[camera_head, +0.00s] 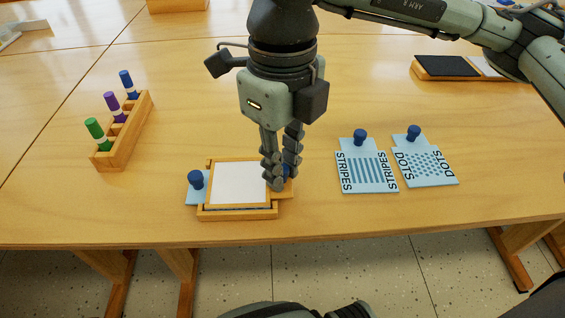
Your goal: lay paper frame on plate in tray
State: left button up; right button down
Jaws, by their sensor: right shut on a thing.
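A wooden tray (238,214) sits near the front edge of the table. A light-blue plate lies in it; only its left tab (193,195) with a blue knob (195,180) shows. The paper frame, a wooden rim around a white sheet (238,183), is over the plate and hides most of it. My right gripper (276,182) points down at the frame's right side and is shut on it, with a bit of blue knob showing behind the fingers. I cannot tell whether the frame rests on the plate or hovers slightly above. My left gripper is not in view.
A STRIPES plate (366,174) and a DOTS plate (425,166), both with blue knobs, lie to the right. A wooden rack (125,135) with green, purple and blue markers stands left. A dark pad (445,66) in a wooden holder is back right. Table between is clear.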

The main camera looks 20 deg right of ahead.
jog(key=shift+f+b, duration=0.2)
jog(key=shift+b, duration=0.6)
dwell(0.9)
jog(key=c, duration=1.4)
grip_release()
jog(key=shift+o, duration=0.2)
jog(key=shift+o, duration=1.2)
jog(key=shift+r, duration=0.15)
jog(key=shift+r+p, duration=1.45)
jog(key=shift+r, duration=1.45)
